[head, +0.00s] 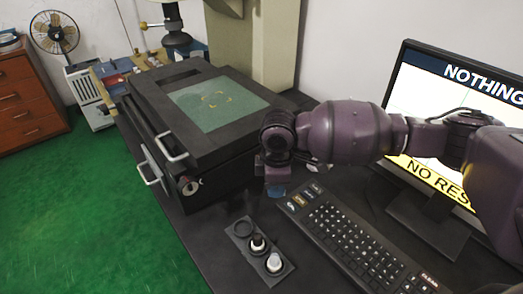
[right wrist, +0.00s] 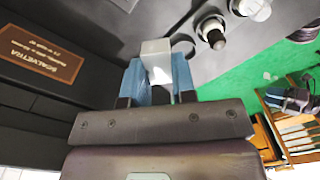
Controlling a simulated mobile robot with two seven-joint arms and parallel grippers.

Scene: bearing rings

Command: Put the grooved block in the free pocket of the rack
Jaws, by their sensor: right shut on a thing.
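My right gripper (head: 276,188) is above the dark desk, just behind the rack. In the right wrist view its two blue fingertips (right wrist: 159,82) are closed on the grooved block (right wrist: 156,55), a pale grey piece that sticks out beyond the fingers. Its groove cannot be made out, and in the head view I cannot make out the block. The rack (head: 283,277) is a dark narrow strip on the desk, apart from the gripper. Its far pocket (head: 243,228) looks empty; the middle and near ones hold a black-and-white piece (head: 258,243) and a white piece (head: 274,263). My left gripper is out of view.
A black keyboard (head: 355,240) lies right of the rack, with a monitor (head: 440,100) behind it. A large black box machine with a green glass top (head: 218,103) and handles stands to the left. Bare desk (head: 215,235) lies left of the rack.

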